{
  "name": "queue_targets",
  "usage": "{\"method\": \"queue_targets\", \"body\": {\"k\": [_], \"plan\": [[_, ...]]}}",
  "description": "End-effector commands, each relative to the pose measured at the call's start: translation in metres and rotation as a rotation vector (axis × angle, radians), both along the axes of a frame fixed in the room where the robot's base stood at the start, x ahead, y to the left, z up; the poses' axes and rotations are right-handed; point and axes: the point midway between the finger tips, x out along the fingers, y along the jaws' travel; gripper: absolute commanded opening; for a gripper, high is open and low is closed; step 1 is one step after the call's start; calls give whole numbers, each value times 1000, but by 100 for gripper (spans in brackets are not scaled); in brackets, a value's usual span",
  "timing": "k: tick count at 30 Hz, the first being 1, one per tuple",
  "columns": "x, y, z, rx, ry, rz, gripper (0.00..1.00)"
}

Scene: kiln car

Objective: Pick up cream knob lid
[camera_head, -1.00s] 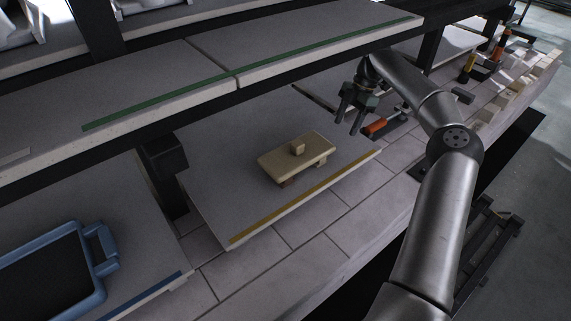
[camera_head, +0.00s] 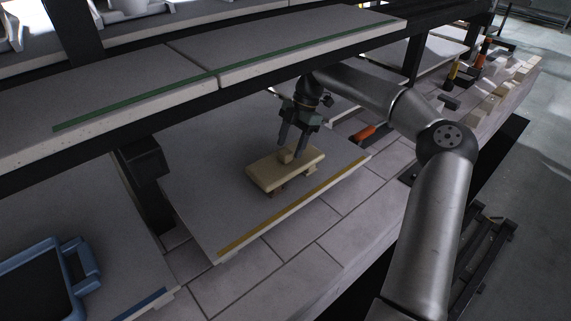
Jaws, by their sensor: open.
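The cream knob lid (camera_head: 271,174) is a flat rectangular slab with a small square knob (camera_head: 286,156) on top. It rests on small supports on the grey shelf with the yellow edge stripe. My gripper (camera_head: 293,153) is open and points down at the lid, with its fingers at about the knob's position in the picture. One finger shows just left of the knob and the other to its right. I cannot tell whether the fingers touch the knob or the lid.
An orange-handled tool (camera_head: 364,133) lies to the right. A blue-framed tray (camera_head: 87,262) sits at lower left. A dark post (camera_head: 146,178) stands left of the lid. The lid's shelf is otherwise clear at its front.

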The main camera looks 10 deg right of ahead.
Motion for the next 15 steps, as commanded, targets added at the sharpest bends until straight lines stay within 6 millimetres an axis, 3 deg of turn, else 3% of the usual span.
{"method": "queue_targets", "body": {"k": [3,12,13,15], "plan": [[-7,11,-6,-2,2,-1,55],[-7,13,-11,0,0,-2,55],[-7,13,-11,0,0,-2,52],[-7,13,-11,0,0,-2,32]]}}
